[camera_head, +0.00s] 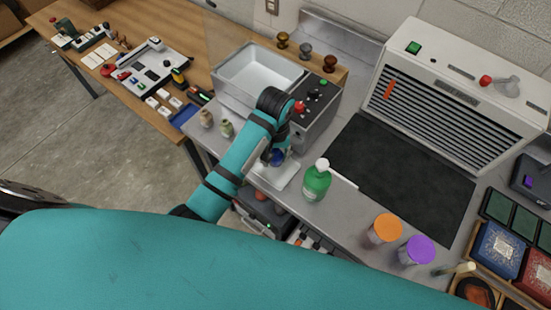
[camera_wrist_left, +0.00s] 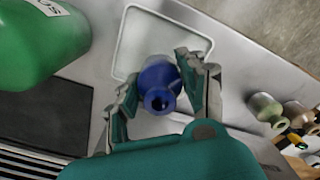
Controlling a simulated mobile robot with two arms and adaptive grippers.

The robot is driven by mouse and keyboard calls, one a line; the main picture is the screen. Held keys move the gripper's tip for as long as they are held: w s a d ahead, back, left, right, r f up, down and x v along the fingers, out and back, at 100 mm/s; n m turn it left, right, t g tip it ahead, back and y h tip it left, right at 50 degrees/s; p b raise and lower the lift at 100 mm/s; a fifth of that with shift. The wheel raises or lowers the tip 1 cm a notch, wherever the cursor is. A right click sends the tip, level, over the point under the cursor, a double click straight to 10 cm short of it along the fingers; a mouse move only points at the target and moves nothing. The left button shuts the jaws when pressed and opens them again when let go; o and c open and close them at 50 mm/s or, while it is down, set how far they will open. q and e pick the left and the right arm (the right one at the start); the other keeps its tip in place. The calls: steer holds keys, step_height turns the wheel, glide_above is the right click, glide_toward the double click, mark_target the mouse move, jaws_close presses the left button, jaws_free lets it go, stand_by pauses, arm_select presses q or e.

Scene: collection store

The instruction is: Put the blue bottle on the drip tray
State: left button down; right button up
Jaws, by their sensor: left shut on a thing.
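My left gripper (camera_head: 274,152) reaches down at the middle of the bench in the head view. It is shut on the blue bottle (camera_head: 277,158), which also shows between the two fingers in the left wrist view (camera_wrist_left: 158,88), seen from its neck end. The pale square drip tray (camera_head: 272,178) lies under the bottle, and its raised rim (camera_wrist_left: 124,42) shows in the left wrist view. The bottle overlaps the tray in both views; whether its base touches the tray I cannot tell. My right gripper is not in view.
A green bottle with a white cap (camera_head: 317,182) stands close right of the tray. Two small bottles (camera_head: 226,128) stand to the left. A control box (camera_head: 318,115) and white sink (camera_head: 258,75) are behind. Orange (camera_head: 385,228) and purple (camera_head: 418,249) lidded jars stand front right.

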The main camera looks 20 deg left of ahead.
mark_target(276, 162)
arm_select(q)
step_height(276, 162, down, 2)
steer(key=shift+f+p, duration=0.25)
steer(key=shift+p, duration=0.25)
steer(key=shift+f, duration=0.45)
steer(key=shift+f, duration=0.1)
steer(key=c, duration=0.7)
jaws_free()
steer(key=shift+f, duration=0.1)
steer(key=shift+c, duration=0.2)
